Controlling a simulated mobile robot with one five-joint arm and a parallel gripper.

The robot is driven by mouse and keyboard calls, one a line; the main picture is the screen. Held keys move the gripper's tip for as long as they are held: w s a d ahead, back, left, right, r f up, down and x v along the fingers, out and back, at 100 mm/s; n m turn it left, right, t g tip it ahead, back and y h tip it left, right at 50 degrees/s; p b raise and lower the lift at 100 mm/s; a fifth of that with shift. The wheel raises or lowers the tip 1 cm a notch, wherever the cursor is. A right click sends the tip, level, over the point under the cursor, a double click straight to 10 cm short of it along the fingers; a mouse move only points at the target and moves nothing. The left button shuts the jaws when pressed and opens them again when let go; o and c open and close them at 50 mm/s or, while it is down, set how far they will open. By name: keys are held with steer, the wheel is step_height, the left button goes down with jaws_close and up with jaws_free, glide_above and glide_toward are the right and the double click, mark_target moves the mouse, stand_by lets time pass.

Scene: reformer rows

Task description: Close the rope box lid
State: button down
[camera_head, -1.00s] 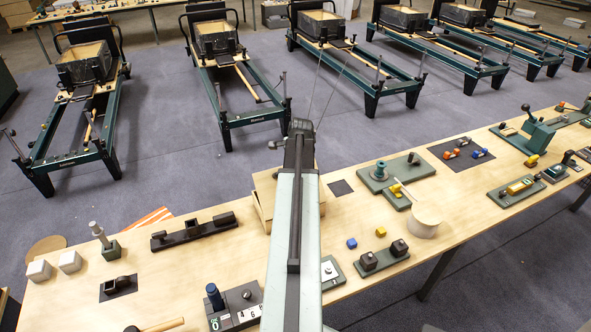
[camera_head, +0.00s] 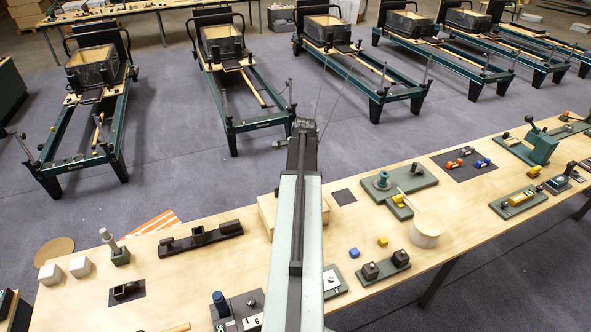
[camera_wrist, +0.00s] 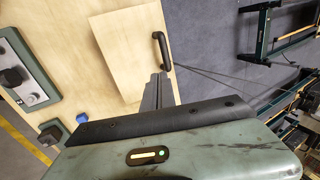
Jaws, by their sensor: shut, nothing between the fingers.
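The rope box (camera_head: 266,208) is a pale wooden box on the long table, mostly hidden behind my arm in the head view. In the wrist view its pale wooden lid (camera_wrist: 128,55) shows as a flat panel with a black bar handle (camera_wrist: 162,50) along its right edge. The lid looks lowered, but I cannot tell whether it is fully seated. My gripper (camera_wrist: 159,84) is shut and empty, with its dark fingertips just below the handle in the picture. I cannot tell whether they touch the lid. The head view shows my gripper's back (camera_head: 303,126) beyond the box.
A dark rail fixture (camera_head: 200,239) stands left of the box. Reformers (camera_head: 245,105) stand on the carpet beyond the table.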

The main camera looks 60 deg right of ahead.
step_height(320, 180, up, 9)
steer(key=w+d+p, duration=0.2)
steer(key=p, duration=0.5)
steer(key=shift+w+d+f, duration=0.15)
steer(key=shift+w+d, duration=0.05)
steer(key=shift+w, duration=0.05)
